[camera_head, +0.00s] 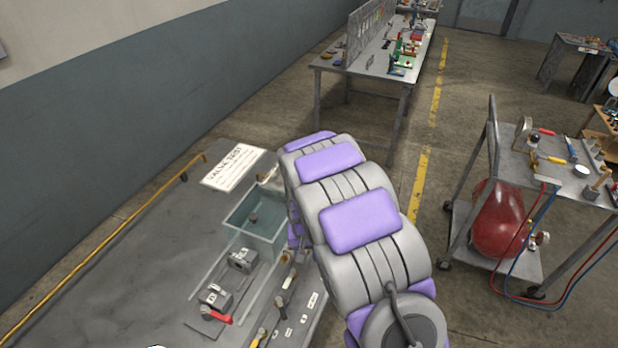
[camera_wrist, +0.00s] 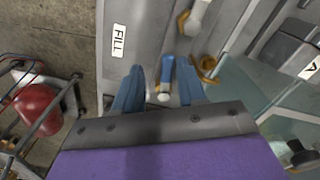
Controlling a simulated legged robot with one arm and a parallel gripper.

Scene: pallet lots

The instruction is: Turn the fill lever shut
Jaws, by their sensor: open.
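In the wrist view, the fill lever (camera_wrist: 167,70) is a short blue handle with a pale rounded end. It lies between the two blue-grey fingers of my gripper (camera_wrist: 160,88), which stand apart on either side of it. I cannot tell whether either finger touches it. A white label reading FILL (camera_wrist: 119,41) is on the grey panel to its left. A brass fitting (camera_wrist: 206,68) is just right of the lever. In the head view my arm hides the gripper and the fill lever.
A glass-walled water tank (camera_head: 252,235) stands on the bench (camera_head: 110,270), beside a VALVE TEST sign (camera_head: 233,168). A red lever (camera_head: 218,316) and a yellow lever (camera_head: 259,336) are nearer. A cart with a red tank (camera_head: 498,222) stands right. Open floor lies between.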

